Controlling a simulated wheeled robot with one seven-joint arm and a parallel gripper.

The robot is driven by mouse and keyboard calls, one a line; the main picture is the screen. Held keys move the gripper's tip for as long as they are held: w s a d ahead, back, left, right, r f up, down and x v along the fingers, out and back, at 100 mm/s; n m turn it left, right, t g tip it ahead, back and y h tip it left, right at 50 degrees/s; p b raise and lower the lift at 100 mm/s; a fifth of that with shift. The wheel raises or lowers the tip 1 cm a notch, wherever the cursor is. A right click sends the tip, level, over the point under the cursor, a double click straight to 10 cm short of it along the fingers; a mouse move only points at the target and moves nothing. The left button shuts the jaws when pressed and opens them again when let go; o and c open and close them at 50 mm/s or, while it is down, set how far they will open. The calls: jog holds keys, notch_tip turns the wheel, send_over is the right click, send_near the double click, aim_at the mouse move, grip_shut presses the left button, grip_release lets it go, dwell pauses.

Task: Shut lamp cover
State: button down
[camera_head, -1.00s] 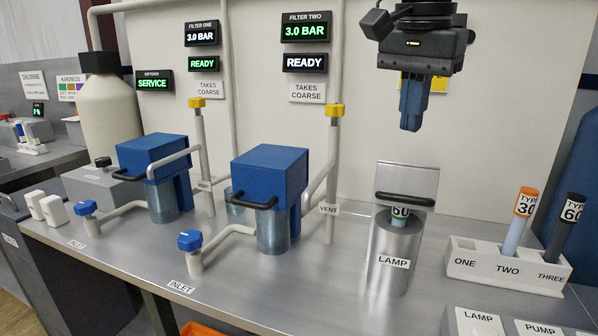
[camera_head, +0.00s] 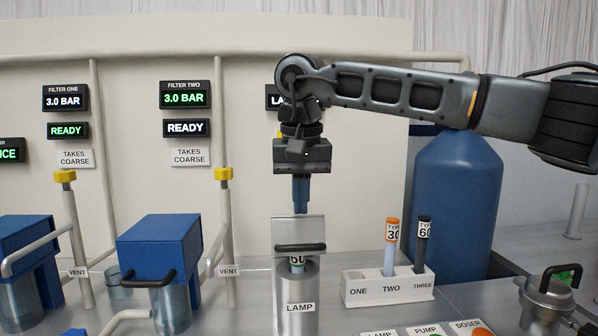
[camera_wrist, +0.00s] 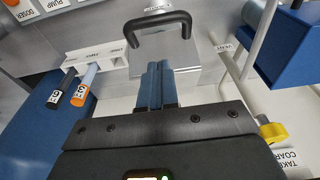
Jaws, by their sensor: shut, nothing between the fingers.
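The lamp housing (camera_head: 298,322) is a silver cylinder with a LAMP label on the bench. Its cover (camera_head: 299,230) is a flat metal plate with a black handle (camera_head: 300,247), standing upright and open above it. The top of a cartridge marked 60 (camera_head: 297,261) shows in the housing mouth below the handle. My gripper (camera_head: 300,208) points down with its blue fingers shut and empty, just above or behind the cover's top edge. In the wrist view the fingers (camera_wrist: 155,68) overlap the cover plate (camera_wrist: 190,75), with the handle (camera_wrist: 158,24) beyond them. I cannot tell whether they touch.
A white rack (camera_head: 365,289) to the right holds an orange-topped and a black-topped cartridge; slot ONE looks empty. A blue filter head (camera_head: 160,248) and a yellow-capped vent pipe (camera_head: 224,205) stand to the left. A blue tank (camera_head: 455,190) is behind right.

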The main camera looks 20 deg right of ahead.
aim_at(302, 245)
jog(key=shift+s+a+f, duration=0.1)
jog(key=shift+s+f, duration=0.25)
jog(key=shift+f, duration=0.35)
jog(key=shift+s+a+f, duration=0.1)
jog(key=shift+s+f, duration=0.3)
jog(key=shift+f, duration=0.3)
jog(key=shift+s+a+f, duration=0.1)
jog(key=shift+s+f, duration=0.25)
jog(key=shift+f, duration=0.35)
jog(key=shift+f, duration=0.1)
